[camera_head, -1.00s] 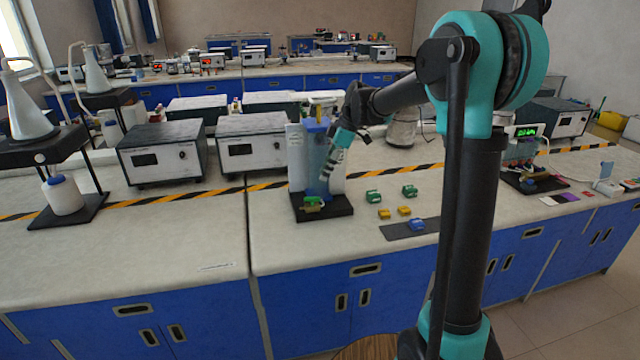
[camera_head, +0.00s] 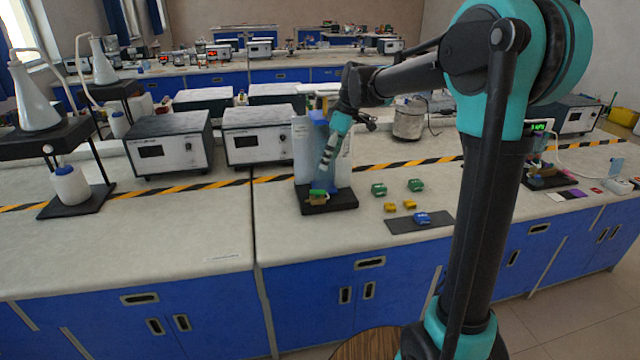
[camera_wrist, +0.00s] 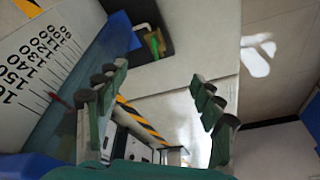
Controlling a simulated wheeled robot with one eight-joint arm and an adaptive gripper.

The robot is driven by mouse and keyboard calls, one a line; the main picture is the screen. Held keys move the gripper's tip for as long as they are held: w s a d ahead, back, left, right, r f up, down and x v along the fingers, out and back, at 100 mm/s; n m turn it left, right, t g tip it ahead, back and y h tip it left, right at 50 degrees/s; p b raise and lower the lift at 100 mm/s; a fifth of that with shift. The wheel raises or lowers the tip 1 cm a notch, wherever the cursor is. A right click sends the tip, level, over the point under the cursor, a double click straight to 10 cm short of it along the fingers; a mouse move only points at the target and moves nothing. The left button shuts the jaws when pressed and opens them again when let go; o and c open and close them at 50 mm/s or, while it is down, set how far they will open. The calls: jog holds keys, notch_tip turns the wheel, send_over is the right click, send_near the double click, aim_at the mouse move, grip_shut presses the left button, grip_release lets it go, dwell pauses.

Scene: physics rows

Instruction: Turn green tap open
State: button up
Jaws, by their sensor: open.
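The green tap (camera_head: 318,193) sits low at the front of a blue-tinted column apparatus on a black base (camera_head: 342,200). A brownish-yellow part (camera_head: 316,201) shows just beside it. In the wrist view the green tap (camera_wrist: 153,44) is small, beyond my fingers near the top, over the black base (camera_wrist: 165,20). My gripper (camera_wrist: 158,88) is open, with its fingers spread and nothing between them. In the head view my gripper (camera_head: 326,160) points down in front of the column, above the tap and apart from it. How far the tap is turned is too small to tell.
A white scale panel (camera_wrist: 40,50) and the blue column stand close at the left in the wrist view. Green blocks (camera_head: 378,189), yellow blocks (camera_head: 390,207) and a blue block (camera_head: 422,218) on a dark mat (camera_head: 400,225) lie right of the base. The bench front left is clear.

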jog(key=s+a+r+m+t+h, duration=0.3)
jog(key=s+m, duration=0.2)
jog(key=m, duration=0.5)
jog(key=m+t, duration=0.1)
jog(key=m, duration=0.3)
send_near(318, 190)
jog(key=x, duration=0.8)
jog(key=shift+f, duration=0.1)
jog(key=c, duration=1.2)
jog(key=shift+o, duration=0.2)
jog(key=shift+d+n+y, duration=0.1)
jog(key=shift+n+y, duration=0.5)
jog(key=shift+n, duration=0.9)
jog(key=o, duration=1.2)
jog(key=shift+c, duration=0.2)
